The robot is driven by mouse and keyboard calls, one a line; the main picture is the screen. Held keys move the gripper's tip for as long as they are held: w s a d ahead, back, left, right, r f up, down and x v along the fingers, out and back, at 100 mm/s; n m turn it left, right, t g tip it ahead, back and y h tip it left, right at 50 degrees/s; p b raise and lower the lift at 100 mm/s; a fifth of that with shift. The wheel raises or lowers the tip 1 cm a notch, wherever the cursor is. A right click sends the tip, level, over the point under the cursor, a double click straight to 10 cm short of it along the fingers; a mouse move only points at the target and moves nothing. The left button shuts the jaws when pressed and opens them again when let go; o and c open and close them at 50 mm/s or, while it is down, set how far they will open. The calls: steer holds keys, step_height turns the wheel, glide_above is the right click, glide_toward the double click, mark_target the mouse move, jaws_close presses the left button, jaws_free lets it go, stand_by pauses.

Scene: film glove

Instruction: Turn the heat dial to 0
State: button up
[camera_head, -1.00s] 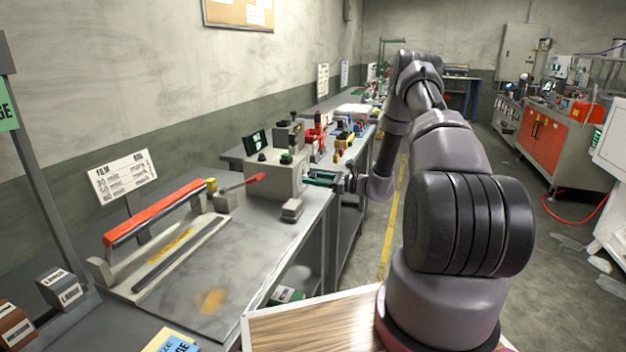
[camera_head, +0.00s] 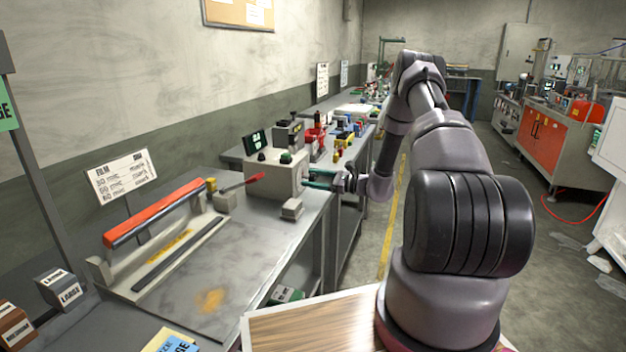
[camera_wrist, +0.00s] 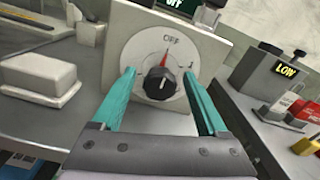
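The heat dial (camera_wrist: 160,83) is a black knob with a red pointer on a round white plate, on the side of a beige machine (camera_head: 272,179). In the wrist view the red pointer points up, close to the word OFF, tilted slightly right. My gripper (camera_wrist: 164,76) has two teal fingers spread to either side of the dial, with gaps to the knob. It also shows in the head view (camera_head: 318,180), in front of the machine's right face. The dial itself is not clear in the head view.
A red-handled sealer (camera_head: 155,212) lies on the bench to the left. A small pale block (camera_head: 292,208) stands by the machine, also in the wrist view (camera_wrist: 40,77). A grey box marked LOW (camera_wrist: 268,73) is right of the dial. The aisle is clear.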

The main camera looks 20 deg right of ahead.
steer(key=v, duration=1)
steer(key=shift+s+d, duration=0.25)
steer(key=shift+d, duration=0.05)
steer(key=shift+r, duration=0.1)
